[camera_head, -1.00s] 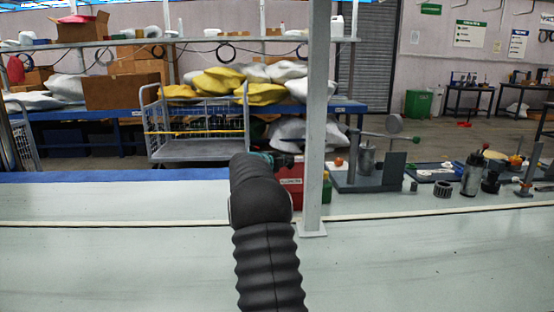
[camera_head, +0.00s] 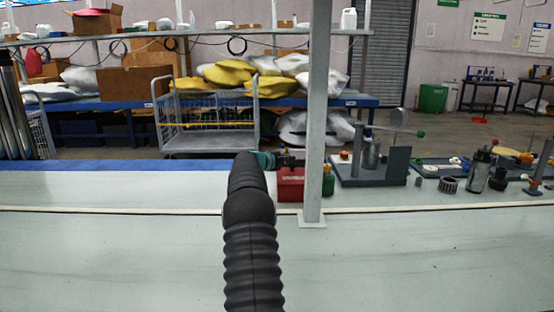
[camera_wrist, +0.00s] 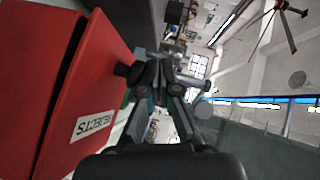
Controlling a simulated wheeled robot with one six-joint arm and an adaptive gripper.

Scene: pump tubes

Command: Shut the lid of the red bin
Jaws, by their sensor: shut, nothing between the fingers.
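The red bin (camera_head: 290,187) stands on the pale bench just left of the post, its upper part partly behind my gripper. In the wrist view the bin (camera_wrist: 84,105) fills the left side: a bright red panel with a white REJECTS label, and a darker red part beyond its edge. I cannot tell surely how far the lid stands open. My gripper (camera_head: 288,160) is shut and empty, right at the bin's top in the head view. In the wrist view the gripper (camera_wrist: 168,62) is beside the labelled panel; one dark finger pad overlaps its edge, and contact is unclear.
A grey upright post (camera_head: 317,130) stands right beside the bin. A grey fixture (camera_head: 380,165) and several small parts stand farther right. The bench left of my arm is clear. A wire cart (camera_head: 208,125) stands behind.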

